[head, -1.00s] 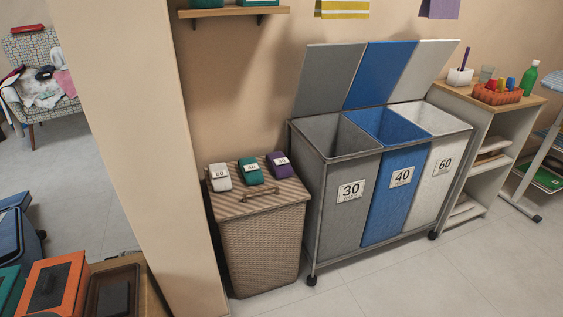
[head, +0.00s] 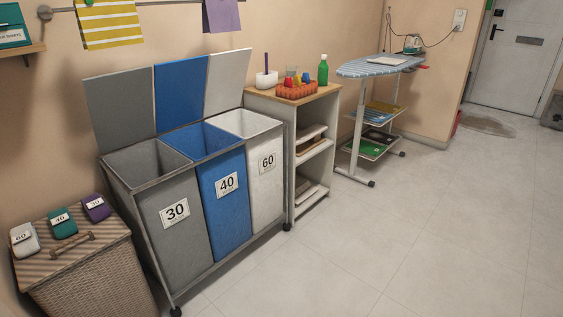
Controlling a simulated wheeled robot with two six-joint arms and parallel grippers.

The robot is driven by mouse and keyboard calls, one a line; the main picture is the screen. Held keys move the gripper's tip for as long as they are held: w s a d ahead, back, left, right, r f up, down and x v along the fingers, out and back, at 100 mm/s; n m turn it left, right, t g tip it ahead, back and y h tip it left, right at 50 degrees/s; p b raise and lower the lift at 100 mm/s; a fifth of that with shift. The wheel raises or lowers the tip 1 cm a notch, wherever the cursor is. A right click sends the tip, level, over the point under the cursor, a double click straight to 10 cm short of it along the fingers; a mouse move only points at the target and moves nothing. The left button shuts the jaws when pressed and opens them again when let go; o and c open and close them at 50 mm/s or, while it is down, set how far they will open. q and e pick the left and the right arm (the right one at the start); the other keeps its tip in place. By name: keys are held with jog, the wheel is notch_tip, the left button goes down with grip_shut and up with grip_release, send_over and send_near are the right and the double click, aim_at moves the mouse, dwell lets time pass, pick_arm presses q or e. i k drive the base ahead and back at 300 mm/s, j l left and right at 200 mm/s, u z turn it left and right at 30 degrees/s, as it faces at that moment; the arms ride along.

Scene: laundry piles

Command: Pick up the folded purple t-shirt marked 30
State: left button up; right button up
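The folded purple t-shirt marked 30 (head: 96,207) lies on the lid of the wicker hamper (head: 92,285) at the lower left of the head view. It is the rightmost of a row of three folded shirts. The green one marked 40 (head: 62,223) is beside it, and the white one marked 60 (head: 24,240) is at the left. Neither of my grippers shows in the head view.
A sorter with grey (head: 174,215), blue (head: 225,183) and white (head: 266,165) bins stands right of the hamper, lids raised. Beyond it are a shelf unit (head: 318,110) and an ironing board (head: 380,67). The floor (head: 430,230) at the right is clear.

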aim_at(97, 209)
jog(key=j+u, duration=0.5)
jog(key=i+j+u, duration=0.1)
jog(key=j+u, duration=0.4)
jog(key=j, duration=0.1)
